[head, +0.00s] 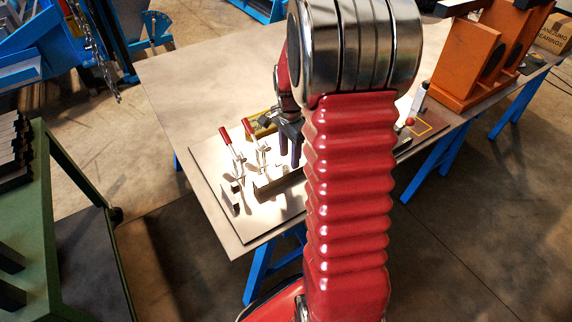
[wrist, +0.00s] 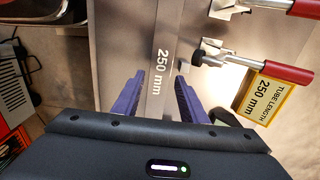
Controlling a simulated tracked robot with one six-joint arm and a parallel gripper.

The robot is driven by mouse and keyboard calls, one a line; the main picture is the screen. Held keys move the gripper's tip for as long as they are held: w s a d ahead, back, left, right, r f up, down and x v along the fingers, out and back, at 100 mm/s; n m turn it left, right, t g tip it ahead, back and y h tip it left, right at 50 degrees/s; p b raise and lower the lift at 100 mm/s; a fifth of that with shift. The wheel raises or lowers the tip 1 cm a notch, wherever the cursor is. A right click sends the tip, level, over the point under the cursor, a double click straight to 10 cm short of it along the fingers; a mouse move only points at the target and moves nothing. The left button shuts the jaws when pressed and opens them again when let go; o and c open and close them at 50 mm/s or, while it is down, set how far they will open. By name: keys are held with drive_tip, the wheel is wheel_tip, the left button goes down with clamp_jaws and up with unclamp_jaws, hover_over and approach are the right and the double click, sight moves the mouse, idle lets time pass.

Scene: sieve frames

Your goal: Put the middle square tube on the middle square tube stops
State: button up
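A grey square tube marked 250 mm (wrist: 164,30) runs lengthwise through the middle of the wrist view. In the head view a bar-like tube (head: 272,187) lies on the fixture plate, its right end hidden by my arm. My gripper (wrist: 158,80) shows two purple fingers set apart, one on each side of the marked tube, with a gap at the left finger. I cannot tell whether the tube is between the fingertips or below them. In the head view my gripper (head: 290,140) points down over the plate. I cannot make out the middle stops clearly.
Toggle clamps with red handles (wrist: 285,72) stand right of the tube, beside a yellow TUBE LENGTH 250 mm sign (wrist: 268,97). They also show left of my gripper (head: 225,136). Orange blocks (head: 468,60) stand at the table's far right. The table's left part (head: 190,85) is clear.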

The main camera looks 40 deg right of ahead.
sight(288, 168)
wheel_tip(288, 168, up, 6)
drive_tip(key=shift+f, duration=0.1)
idle(0.6)
drive_tip(key=s+a+r+n+t, duration=0.1)
drive_tip(key=s+a+r+n, duration=0.2)
drive_tip(key=a+r+n, duration=0.3)
drive_tip(key=s+a+r+n+t, duration=0.25)
drive_tip(key=a+r, duration=0.25)
drive_tip(key=a, duration=0.3)
drive_tip(key=s+a+r+n+t, duration=0.2)
drive_tip(key=s+a+n, duration=0.7)
drive_tip(key=s+n, duration=0.1)
drive_tip(key=shift+s+a+r, duration=0.2)
drive_tip(key=shift+s+r, duration=0.1)
drive_tip(key=shift+s, duration=0.05)
